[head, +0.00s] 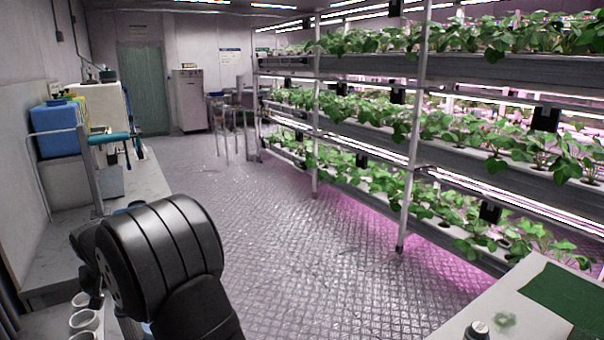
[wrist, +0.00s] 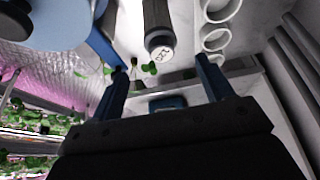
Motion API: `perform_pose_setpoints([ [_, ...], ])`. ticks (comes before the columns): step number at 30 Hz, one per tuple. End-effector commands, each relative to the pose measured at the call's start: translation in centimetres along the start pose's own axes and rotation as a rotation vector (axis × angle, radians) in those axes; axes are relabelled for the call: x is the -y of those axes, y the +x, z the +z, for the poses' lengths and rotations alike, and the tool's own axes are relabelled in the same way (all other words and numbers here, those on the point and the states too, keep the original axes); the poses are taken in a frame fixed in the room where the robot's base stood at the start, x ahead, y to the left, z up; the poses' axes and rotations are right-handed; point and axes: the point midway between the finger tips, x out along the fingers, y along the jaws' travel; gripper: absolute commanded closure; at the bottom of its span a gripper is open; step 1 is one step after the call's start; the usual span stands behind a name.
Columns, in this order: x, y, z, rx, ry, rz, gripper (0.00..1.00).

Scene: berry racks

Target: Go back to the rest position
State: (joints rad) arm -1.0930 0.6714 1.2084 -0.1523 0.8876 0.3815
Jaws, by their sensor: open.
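My gripper (wrist: 160,66) shows in the wrist view as two blue fingers spread wide apart. I see nothing held between them. Beyond the fingertips are a dark cylinder with a pale marked end (wrist: 161,52) and a few small green leaves (wrist: 150,68); I cannot tell how far away they are. In the head view my dark arm fills the lower left, and the gripper cannot be made out there.
White round cups (head: 83,320) stand at the lower left, close to my arm; white cups (wrist: 216,40) also show in the wrist view. Planted racks (head: 470,75) line the right side. A pale table (head: 490,300) is at the lower right. The middle floor (head: 280,220) is clear.

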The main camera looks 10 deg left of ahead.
Motion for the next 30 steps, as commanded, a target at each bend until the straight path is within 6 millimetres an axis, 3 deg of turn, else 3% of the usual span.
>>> perform_pose_setpoints([
  [1,-0.1,1.9,0.3,0.009,0.0,0.003,0.27],
  [3,-0.1,3.3,0.3,0.009,-0.001,0.003,0.27],
  [18,-0.1,13.0,0.4,0.007,0.0,0.002,0.27],
  [21,0.0,10.2,-0.8,-0.001,0.0,0.0,0.27],
  [30,0.0,4.6,-3.1,0.0,0.001,0.0,0.27],
])
